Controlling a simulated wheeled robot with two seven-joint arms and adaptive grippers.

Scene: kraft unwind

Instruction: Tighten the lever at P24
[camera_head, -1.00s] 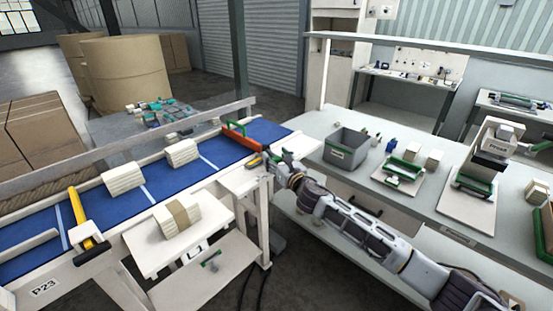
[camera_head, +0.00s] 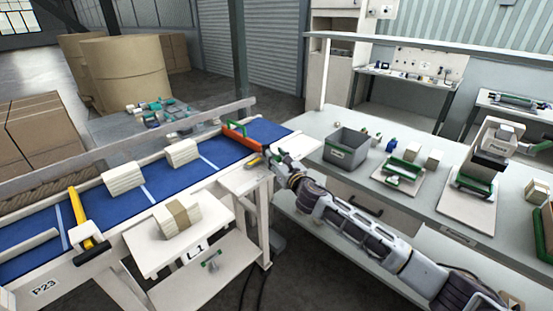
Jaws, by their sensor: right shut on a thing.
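An orange-red guide bar (camera_head: 238,136) crosses the far end of the blue conveyor (camera_head: 150,190). A small yellow lever (camera_head: 253,161) shows at the near rail below the bar's near end. No P24 label is readable there. My right gripper (camera_head: 270,156) reaches in from the lower right and is at this lever, shut on it as far as I can see. The fingertips are small and partly hidden, so the exact grip is unclear. My left gripper is not in view.
Nearer on the conveyor, a yellow guide bar (camera_head: 77,215) has a black handle (camera_head: 91,253) by the P23 label (camera_head: 44,288). Pale stacks (camera_head: 182,152) lie on the belt. A grey bin (camera_head: 347,149) and green-handled fixtures (camera_head: 403,170) stand on the right bench.

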